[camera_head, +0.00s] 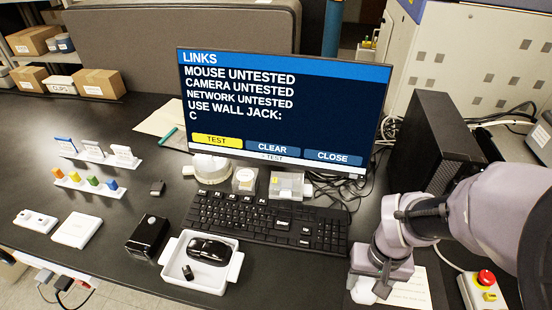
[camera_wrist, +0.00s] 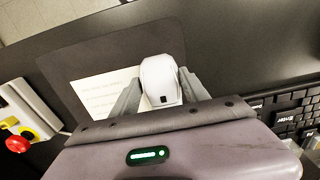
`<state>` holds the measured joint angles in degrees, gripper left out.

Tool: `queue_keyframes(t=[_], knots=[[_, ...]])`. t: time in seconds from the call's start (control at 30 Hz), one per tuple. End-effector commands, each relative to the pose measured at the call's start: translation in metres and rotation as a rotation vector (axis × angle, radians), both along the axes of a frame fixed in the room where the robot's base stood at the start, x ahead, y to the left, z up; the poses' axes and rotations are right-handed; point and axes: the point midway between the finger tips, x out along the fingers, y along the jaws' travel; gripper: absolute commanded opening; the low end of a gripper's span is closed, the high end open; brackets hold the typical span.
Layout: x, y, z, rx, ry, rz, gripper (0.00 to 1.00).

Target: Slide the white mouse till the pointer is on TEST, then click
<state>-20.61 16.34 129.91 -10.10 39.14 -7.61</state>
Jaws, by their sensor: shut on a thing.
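The white mouse (camera_wrist: 161,78) lies on a dark mat between my gripper's two fingers (camera_wrist: 160,92) in the wrist view, and the fingers hold its sides. In the head view, part of the white mouse (camera_head: 362,292) shows below my gripper (camera_head: 378,284), right of the keyboard. The monitor (camera_head: 280,112) reads LINKS, MOUSE UNTESTED, CAMERA UNTESTED, NETWORK UNTESTED and USE WALL JACK: C. Its TEST button (camera_head: 216,140) is yellow, while CLEAR (camera_head: 272,148) and CLOSE (camera_head: 332,157) are blue. A small line under the buttons reads TEST. I cannot make out a pointer arrow.
A printed paper (camera_wrist: 105,92) lies on the mat (camera_wrist: 95,58) beside the mouse. The black keyboard (camera_head: 265,222) is close on one side, and a red stop button box (camera_head: 484,288) is on the other. A black mouse (camera_head: 209,250) sits in a white tray (camera_head: 174,272).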

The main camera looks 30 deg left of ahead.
Motion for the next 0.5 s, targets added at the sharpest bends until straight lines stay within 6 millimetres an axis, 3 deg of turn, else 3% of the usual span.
queue_keyframes(t=[0.37,0.4,0.5], knots=[[-0.0002,0.0000,-0.0001,0.000,0.001,-0.001,0.06],[-0.0002,0.0000,-0.0001,0.000,0.001,-0.001,0.57],[-0.0002,0.0000,-0.0001,0.000,0.001,-0.001,0.77]])
